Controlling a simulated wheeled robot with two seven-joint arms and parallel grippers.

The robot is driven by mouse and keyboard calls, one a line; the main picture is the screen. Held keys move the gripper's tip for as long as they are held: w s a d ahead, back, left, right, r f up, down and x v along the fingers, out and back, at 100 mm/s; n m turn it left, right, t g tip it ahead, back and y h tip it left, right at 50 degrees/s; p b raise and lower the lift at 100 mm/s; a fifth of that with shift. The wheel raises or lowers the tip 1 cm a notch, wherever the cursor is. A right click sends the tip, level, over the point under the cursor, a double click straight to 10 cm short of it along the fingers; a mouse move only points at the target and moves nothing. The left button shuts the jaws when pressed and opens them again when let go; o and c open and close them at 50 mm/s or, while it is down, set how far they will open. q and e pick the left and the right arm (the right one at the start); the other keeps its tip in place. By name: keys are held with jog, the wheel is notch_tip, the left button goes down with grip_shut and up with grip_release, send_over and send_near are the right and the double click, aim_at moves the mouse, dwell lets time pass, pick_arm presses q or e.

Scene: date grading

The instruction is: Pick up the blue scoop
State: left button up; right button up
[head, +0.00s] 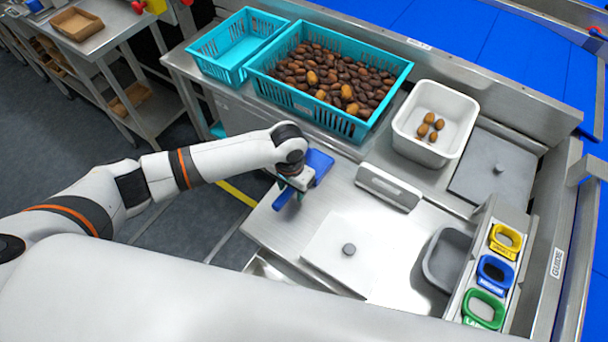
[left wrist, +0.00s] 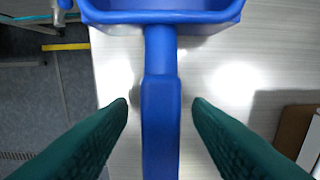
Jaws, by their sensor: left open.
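The blue scoop (head: 320,164) lies on the steel worktop near its left edge. In the left wrist view its handle (left wrist: 160,130) runs up the middle and its bowl is at the top, partly cut off. My left gripper (head: 293,188) is over the scoop's handle in the head view and hides part of it. In the left wrist view its dark green fingers stand open, one on each side of the handle, with a visible gap on both sides. My right gripper is not in view.
A teal crate (head: 262,85) of dates and an emptier teal crate (head: 197,62) stand at the back. A white tub (head: 401,132) holds several dates. Yellow, blue and green rings (head: 494,272) sit at right. A grey label block (head: 388,187) stands right of the scoop.

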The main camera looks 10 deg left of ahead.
pick_arm(q)
grip_shut()
jog(key=shift+r, duration=0.1)
notch_tip(320, 180, up, 10)
dwell(0.6)
